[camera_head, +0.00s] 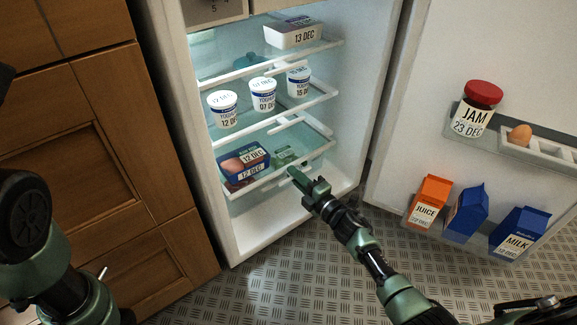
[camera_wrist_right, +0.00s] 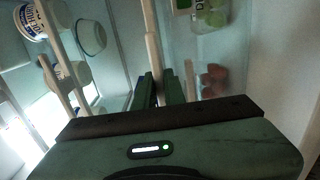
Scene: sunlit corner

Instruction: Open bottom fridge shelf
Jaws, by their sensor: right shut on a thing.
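The fridge (camera_head: 228,235) stands open. Its bottom shelf (camera_head: 318,153) is a clear panel with a white front rim, below two higher shelves. A blue package marked 12 DEC (camera_head: 245,163) with reddish-brown contents lies on its left part. I cannot tell how far the shelf is pulled out. My left arm shows at the lower left, but its gripper is out of view.
Yogurt cups (camera_head: 263,93) stand on the shelf above, and a white tub (camera_head: 293,35) on the top one. The open fridge door (camera_head: 420,95) at right holds a jam jar (camera_head: 474,110), an egg (camera_head: 520,134) and cartons (camera_head: 428,200). Wooden cabinets (camera_head: 95,150) are at left.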

